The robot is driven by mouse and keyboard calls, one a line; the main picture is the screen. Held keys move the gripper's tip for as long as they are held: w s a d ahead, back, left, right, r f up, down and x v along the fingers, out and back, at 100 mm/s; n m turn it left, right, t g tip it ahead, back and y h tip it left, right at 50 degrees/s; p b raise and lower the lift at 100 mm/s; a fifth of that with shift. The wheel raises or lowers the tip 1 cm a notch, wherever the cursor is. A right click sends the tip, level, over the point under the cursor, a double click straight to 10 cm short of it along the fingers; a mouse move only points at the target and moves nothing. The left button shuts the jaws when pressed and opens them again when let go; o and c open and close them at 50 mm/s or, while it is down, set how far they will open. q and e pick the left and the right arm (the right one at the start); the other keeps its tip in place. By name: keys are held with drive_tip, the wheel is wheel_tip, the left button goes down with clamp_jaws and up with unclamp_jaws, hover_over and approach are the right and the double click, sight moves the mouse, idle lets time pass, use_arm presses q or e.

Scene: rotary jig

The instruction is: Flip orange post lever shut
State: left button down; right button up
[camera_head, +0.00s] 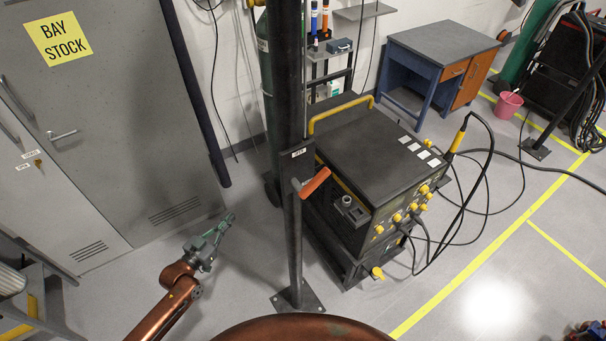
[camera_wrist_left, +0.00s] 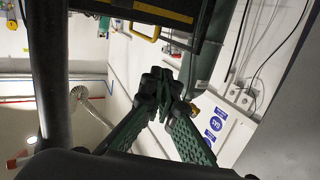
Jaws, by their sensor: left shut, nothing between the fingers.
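The orange lever (camera_head: 315,182) sticks out to the right and slightly upward from a bracket on the dark post (camera_head: 294,230). The post stands on a square floor plate in the middle of the head view. My left gripper (camera_head: 229,217) is to the left of the post, apart from it and from the lever. Its green fingers are together and empty, as the left wrist view (camera_wrist_left: 163,100) also shows. A dark upright bar (camera_wrist_left: 47,75) crosses the left of that view.
A black machine (camera_head: 375,155) with yellow knobs and cables stands close behind and right of the post. Grey cabinets (camera_head: 120,130) fill the left. A blue-framed bench (camera_head: 440,50) is at the back. The floor (camera_head: 480,240) on the right is mostly clear.

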use_arm(q)
drive_tip(key=s+d+r+m+g+h+p, duration=0.1)
drive_tip(key=s+d+r+m+h, duration=0.15)
drive_tip(key=s+d+r, duration=0.6)
drive_tip(key=s+d+r+m+g+h+p, duration=0.1)
drive_tip(key=d+r+h, duration=0.3)
drive_tip(key=r, duration=0.9)
drive_tip(key=s+d+r+m+g+h+p, duration=0.15)
drive_tip(key=s+d+r+h, duration=0.35)
drive_tip(key=r, duration=0.5)
wheel_tip(320, 180, up, 4)
drive_tip(key=y+p, duration=0.2)
drive_tip(key=p, duration=0.4)
hover_over(307, 187)
drive_tip(key=s+a, duration=0.2)
drive_tip(key=shift+w+r+t+h, duration=0.1)
drive_tip(key=shift+w+t+h, duration=0.15)
drive_tip(key=shift+t, duration=0.2)
drive_tip(key=f, duration=0.1)
drive_tip(key=d+f+b, duration=0.1)
drive_tip(key=w+f, duration=0.1)
drive_tip(key=shift+d+f, duration=0.2)
drive_tip(key=shift+d, duration=0.05)
drive_tip(key=shift+w+d+f, duration=0.15)
drive_tip(key=shift+w+f, duration=0.05)
drive_tip(key=shift+f, duration=0.1)
